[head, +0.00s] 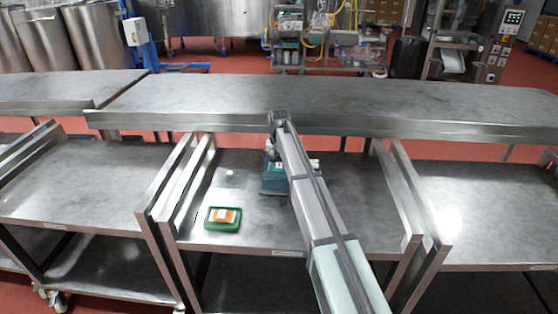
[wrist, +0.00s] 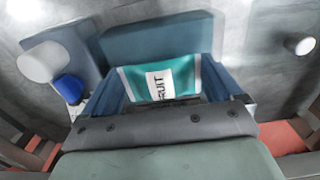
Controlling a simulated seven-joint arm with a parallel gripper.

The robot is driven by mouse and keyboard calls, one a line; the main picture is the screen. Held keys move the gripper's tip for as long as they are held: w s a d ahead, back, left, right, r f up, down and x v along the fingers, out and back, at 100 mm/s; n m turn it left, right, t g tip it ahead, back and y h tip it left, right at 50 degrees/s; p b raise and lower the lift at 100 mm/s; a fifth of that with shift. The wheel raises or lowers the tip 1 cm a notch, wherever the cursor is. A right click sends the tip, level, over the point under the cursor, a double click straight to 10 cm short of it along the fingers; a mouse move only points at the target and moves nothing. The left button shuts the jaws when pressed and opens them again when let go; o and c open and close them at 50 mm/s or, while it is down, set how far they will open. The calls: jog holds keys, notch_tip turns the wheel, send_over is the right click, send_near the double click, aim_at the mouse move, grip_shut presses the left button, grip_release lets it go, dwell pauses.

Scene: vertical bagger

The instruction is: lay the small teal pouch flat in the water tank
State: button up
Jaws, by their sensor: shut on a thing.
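The small teal pouch (wrist: 190,77) has a white label with dark lettering and lies between my gripper's fingers (wrist: 162,80) in the wrist view. My gripper is shut on it. The blue-grey water tank (wrist: 155,36) shows just beyond the pouch; I cannot tell whether the pouch touches its bottom. In the head view the tank (head: 272,186) stands on the middle steel table, partly behind my arm. A bit of teal shows at its top. My gripper is mostly hidden there.
A green tray (head: 222,226) with an orange and white packet (head: 223,215) sits left of the tank. A small white cylinder (head: 229,172) stands behind it. A white cylinder (wrist: 38,62) and a blue piece (wrist: 68,88) are beside the tank. A raised steel shelf (head: 320,100) runs behind.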

jog(key=shift+f, duration=2)
jog(key=shift+f, duration=0.45)
jog(key=o, duration=0.8)
jog(key=shift+r, duration=0.15)
jog(key=shift+r, duration=5.35)
notch_tip(320, 180, up, 14)
jog(key=shift+f, duration=0.1)
